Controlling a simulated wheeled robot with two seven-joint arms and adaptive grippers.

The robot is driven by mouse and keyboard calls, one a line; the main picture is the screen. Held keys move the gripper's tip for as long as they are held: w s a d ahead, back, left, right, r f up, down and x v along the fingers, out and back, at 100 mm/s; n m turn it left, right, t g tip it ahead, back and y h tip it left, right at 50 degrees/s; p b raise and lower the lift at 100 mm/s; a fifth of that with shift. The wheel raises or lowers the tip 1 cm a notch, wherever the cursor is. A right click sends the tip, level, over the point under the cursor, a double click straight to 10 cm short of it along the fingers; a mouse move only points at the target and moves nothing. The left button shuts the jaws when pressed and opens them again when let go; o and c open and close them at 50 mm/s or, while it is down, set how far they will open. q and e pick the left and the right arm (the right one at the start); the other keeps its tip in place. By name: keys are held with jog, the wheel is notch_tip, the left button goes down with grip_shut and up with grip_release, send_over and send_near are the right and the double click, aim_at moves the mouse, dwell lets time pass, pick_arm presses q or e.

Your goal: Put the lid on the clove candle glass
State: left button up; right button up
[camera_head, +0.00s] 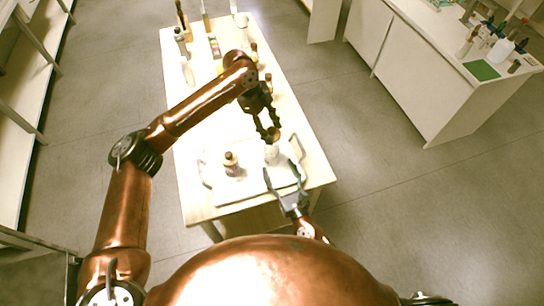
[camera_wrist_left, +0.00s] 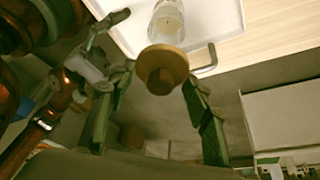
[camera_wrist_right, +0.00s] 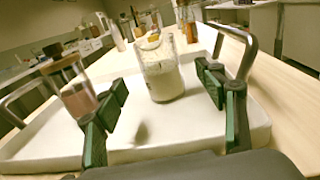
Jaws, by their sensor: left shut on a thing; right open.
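The candle glass (camera_head: 271,155), clear with pale wax, stands upright and uncovered on the tray; it also shows in the left wrist view (camera_wrist_left: 168,20) and the right wrist view (camera_wrist_right: 163,80). I cannot read a clove label on it. My left gripper (camera_head: 268,136) is shut on a round wooden lid (camera_wrist_left: 162,68), held above the glass and apart from it. In the left wrist view the lid overlaps the glass's near edge. My right gripper (camera_wrist_right: 165,100) is open and low over the tray, its fingers on either side of the view, with the glass between and just beyond them.
The white tray (camera_wrist_right: 200,128) has metal handles (camera_wrist_right: 248,48) at its sides. A second jar (camera_head: 231,165) with brown contents stands left of the candle glass on the tray. Several bottles stand farther back on the table. Table wood is bare right of the tray.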

aim_at(275, 160)
jog(key=x, duration=0.6)
jog(key=shift+c, duration=0.2)
grip_shut()
pick_arm(q)
jog(key=shift+f, duration=2.45)
jog(key=shift+f, duration=0.85)
jog(key=shift+f, duration=0.65)
